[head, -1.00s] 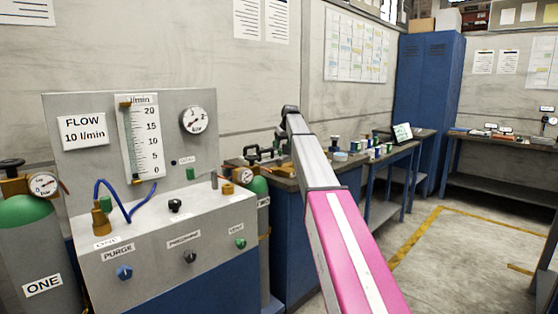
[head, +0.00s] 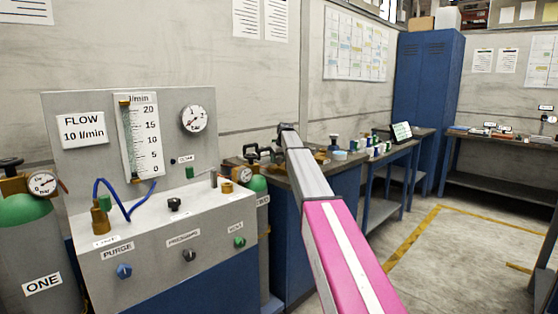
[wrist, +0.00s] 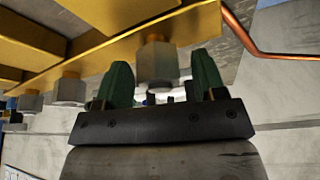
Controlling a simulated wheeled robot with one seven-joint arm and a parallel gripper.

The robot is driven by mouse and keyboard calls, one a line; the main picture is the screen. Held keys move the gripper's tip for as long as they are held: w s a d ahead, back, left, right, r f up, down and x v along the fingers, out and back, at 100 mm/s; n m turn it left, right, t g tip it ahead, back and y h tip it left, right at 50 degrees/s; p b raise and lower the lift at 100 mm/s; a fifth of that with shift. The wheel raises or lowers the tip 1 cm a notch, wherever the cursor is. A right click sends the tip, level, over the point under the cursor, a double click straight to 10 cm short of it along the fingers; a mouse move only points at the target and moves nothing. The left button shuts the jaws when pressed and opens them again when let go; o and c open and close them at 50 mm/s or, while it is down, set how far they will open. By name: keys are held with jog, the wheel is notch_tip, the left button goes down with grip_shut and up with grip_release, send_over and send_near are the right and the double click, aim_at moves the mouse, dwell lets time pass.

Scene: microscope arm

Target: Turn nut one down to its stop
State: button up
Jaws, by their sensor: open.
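In the wrist view a grey hexagonal nut (wrist: 157,60) sits against the underside of a brass-coloured bar. My gripper (wrist: 162,80) has its two green fingers apart, one on each side of this nut. A gap shows between the nut and each finger. Two more grey nuts line the bar to the left, a nearer one (wrist: 69,88) and a farther one (wrist: 30,101). No number shows on any nut, so I cannot tell which is nut one. In the head view my gripper is hidden beyond the arm.
A copper pipe (wrist: 245,35) bends close by on the right in the wrist view. The head view shows a flow panel (head: 75,185), a green-topped cylinder marked ONE (head: 42,260), and a cluttered bench (head: 345,178). Open floor (head: 460,250) lies at right.

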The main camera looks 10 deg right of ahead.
jog(key=c, duration=0.9)
jog(key=shift+m, duration=0.4)
jog(key=m+h, duration=0.1)
jog(key=m, duration=0.2)
jog(key=shift+h, duration=0.3)
jog(key=m+h, duration=0.1)
jog(key=m, duration=0.2)
jog(key=shift+m, duration=0.4)
jog(key=m+h, duration=0.2)
jog(key=m, duration=0.2)
jog(key=shift+g, duration=0.4)
jog(key=shift+m+g+h, duration=0.4)
jog(key=shift+m, duration=1.2)
